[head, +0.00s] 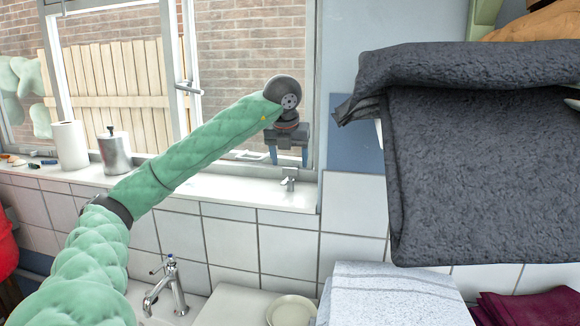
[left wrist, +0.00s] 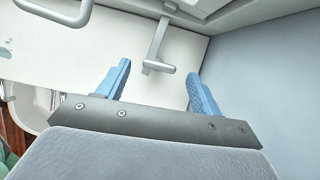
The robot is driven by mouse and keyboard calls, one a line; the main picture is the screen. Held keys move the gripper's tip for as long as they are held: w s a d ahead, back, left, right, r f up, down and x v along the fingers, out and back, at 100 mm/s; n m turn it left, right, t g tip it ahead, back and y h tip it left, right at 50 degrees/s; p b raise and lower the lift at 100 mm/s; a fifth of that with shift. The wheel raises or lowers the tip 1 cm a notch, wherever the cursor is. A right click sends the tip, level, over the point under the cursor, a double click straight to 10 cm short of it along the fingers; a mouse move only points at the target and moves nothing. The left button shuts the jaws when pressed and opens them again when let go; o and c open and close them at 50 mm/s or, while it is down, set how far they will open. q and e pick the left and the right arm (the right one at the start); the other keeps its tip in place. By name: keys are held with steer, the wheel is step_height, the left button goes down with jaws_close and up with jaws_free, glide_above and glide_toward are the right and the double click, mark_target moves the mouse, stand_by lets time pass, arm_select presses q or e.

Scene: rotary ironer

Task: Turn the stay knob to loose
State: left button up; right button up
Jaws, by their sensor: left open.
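A small grey metal fitting with a short cross-lever, which looks like the stay knob (head: 290,180), stands on the white window sill (head: 225,187) near the window's lower right corner. In the left wrist view the stay knob (left wrist: 158,67) shows as a thin stem with a T-shaped end. My left gripper (head: 289,158) is open, its blue fingers pointing down just above the knob. In the left wrist view the open gripper (left wrist: 160,75) has one finger on each side of the knob's end, apart from it. My right gripper is not in view.
The window frame (head: 313,100) and a blue wall panel (head: 352,145) stand close to the right. Dark grey cloth (head: 480,170) hangs further right. A metal canister (head: 114,153) and paper roll (head: 70,146) stand left on the sill. A tap (head: 172,285) is below.

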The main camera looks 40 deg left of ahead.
arm_select(q)
steer(key=v, duration=0.5)
steer(key=shift+r, duration=0.1)
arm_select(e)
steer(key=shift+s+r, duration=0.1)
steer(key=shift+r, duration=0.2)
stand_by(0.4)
